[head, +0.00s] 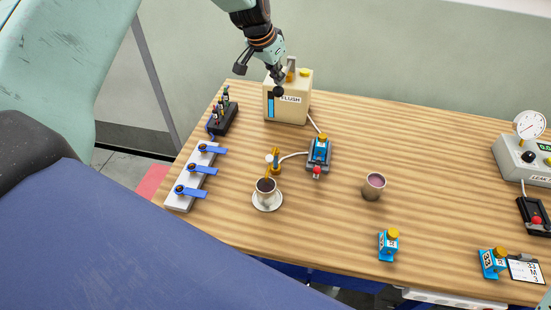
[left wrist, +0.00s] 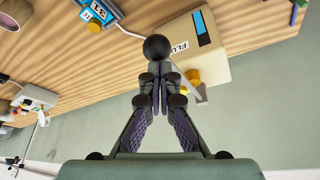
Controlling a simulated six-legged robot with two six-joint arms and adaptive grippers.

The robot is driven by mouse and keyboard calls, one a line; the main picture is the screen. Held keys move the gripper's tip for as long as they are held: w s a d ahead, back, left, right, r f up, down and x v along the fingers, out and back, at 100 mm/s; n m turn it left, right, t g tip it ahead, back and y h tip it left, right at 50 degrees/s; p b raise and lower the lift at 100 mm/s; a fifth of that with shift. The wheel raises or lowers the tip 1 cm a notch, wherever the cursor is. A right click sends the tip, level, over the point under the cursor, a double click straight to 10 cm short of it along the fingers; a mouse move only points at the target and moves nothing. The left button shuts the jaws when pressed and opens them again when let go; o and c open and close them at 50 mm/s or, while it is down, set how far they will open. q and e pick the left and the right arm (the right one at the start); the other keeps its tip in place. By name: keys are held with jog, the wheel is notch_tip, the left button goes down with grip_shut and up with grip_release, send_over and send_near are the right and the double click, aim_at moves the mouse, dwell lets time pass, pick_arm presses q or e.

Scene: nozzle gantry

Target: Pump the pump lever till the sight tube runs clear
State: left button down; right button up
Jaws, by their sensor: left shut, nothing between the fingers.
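The cream flush box (head: 300,108), marked FLUSH, stands at the back left of the table. Its sight tube (head: 271,106) is a strip on the front, mostly blue with a dark end; it also shows in the left wrist view (left wrist: 203,30). The pump lever's black ball knob (head: 278,91) is at the box's upper front and shows large in the left wrist view (left wrist: 157,48). My left gripper (head: 276,76) is shut and empty, its fingertips right at the knob. I cannot tell whether they touch it. My right gripper is not in view.
A blue nozzle sits in a dark fixture (head: 319,155), joined by a hose. A cup on a saucer (head: 267,204), a second cup (head: 374,186), a white rack with blue levers (head: 190,181) and a gauge box (head: 520,158) stand around. The table's middle right is clear.

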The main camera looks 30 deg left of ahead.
pick_arm(q)
jog(key=shift+r+p, duration=2.2)
jog(key=shift+r, duration=0.95)
jog(key=shift+f, duration=0.15)
